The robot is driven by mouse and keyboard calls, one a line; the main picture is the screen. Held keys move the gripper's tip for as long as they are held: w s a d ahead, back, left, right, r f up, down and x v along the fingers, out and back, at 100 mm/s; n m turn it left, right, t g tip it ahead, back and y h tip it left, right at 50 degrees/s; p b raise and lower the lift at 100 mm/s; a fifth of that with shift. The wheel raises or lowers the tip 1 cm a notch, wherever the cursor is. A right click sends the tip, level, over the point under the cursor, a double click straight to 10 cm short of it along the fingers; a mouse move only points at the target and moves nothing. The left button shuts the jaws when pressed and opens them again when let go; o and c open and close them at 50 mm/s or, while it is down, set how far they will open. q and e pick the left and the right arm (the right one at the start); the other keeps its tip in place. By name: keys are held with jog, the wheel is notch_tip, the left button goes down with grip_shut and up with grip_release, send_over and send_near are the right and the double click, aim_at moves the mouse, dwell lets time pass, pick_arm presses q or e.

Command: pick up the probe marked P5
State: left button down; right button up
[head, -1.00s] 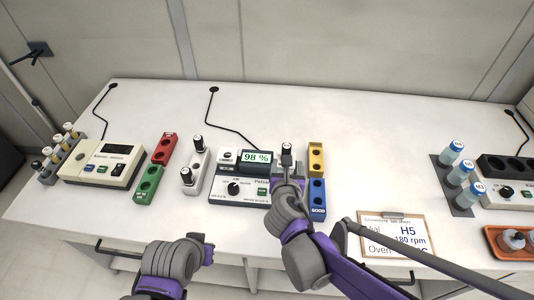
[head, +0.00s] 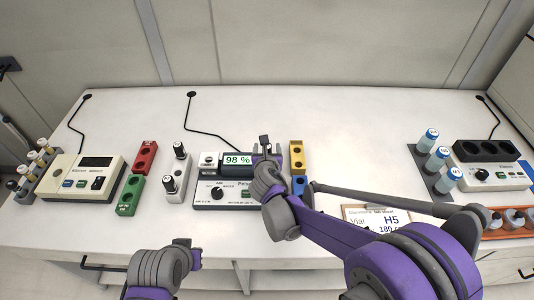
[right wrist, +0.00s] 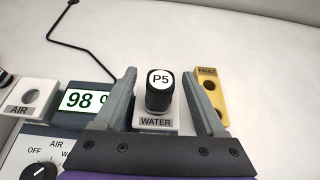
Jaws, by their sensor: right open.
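The probe marked P5 (right wrist: 160,90) is black with a white round label on its top. It stands upright in the white holder labelled WATER (right wrist: 157,122) beside the meter. In the head view its dark top (head: 265,140) shows just beyond my right gripper (head: 266,152). In the right wrist view my right gripper (right wrist: 162,100) is open, with one finger to each side of the probe and gaps between. My left gripper (head: 195,256) is low in the head view, away from the probe and in front of the bench; its fingers are not clear.
The meter (head: 221,194) reads 98 %. A yellow block (right wrist: 208,84) marked FAULT stands right of the probe. A white holder (head: 176,189) with two black-topped probes is left of the meter. The bench behind is mostly clear.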

jog(key=shift+s, duration=0.1)
grip_shut()
jog(key=shift+r, duration=0.1)
dwell(0.3)
